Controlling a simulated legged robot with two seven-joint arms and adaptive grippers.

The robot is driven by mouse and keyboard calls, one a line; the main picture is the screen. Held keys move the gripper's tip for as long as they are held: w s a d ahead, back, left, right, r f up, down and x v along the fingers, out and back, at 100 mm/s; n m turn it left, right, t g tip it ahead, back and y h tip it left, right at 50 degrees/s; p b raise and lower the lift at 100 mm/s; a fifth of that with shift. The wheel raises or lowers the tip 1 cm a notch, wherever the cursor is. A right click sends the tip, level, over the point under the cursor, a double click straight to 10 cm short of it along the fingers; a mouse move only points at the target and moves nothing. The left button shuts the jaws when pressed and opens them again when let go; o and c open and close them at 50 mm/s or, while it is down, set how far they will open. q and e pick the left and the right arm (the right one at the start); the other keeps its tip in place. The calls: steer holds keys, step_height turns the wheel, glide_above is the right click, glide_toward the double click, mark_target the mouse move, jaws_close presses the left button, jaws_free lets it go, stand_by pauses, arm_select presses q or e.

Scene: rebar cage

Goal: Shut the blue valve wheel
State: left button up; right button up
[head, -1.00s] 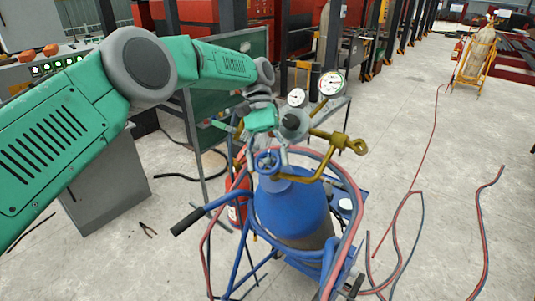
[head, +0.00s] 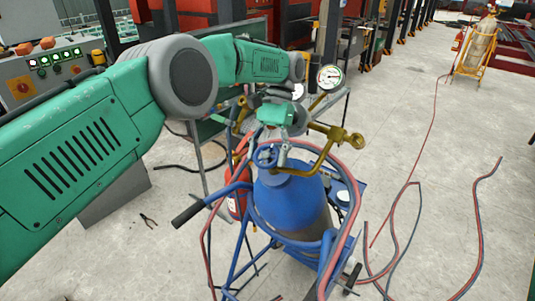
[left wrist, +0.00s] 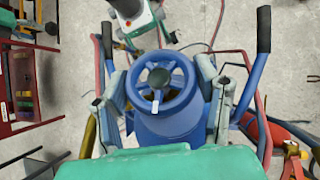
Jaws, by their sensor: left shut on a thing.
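The blue valve wheel (head: 266,155) sits on top of the blue gas cylinder (head: 290,200) in the head view, partly hidden by my gripper. In the left wrist view the spoked wheel (left wrist: 183,98) shows from above, with a dark round hub and a small white mark at its near side. My left gripper (head: 280,146) reaches down over the wheel. In the left wrist view its grey fingers (left wrist: 165,92) stand on either side of the wheel, and it is shut on it. The exact finger contact is hard to see. My right gripper is not in view.
Pressure gauges (head: 330,77) and a brass fitting (head: 337,134) stand close beside the gripper. Red and blue hoses (head: 355,190) loop around the cylinder cart. A red fire extinguisher (head: 236,205) stands behind the cart handle. Pliers (head: 148,220) lie on the floor. The floor to the right is mostly open.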

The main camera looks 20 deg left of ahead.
arm_select(q)
steer(key=shift+s+f, duration=0.1)
steer(key=shift+f, duration=0.15)
steer(key=o, duration=0.9)
steer(key=shift+o, duration=1.3)
steer(key=shift+w, duration=0.2)
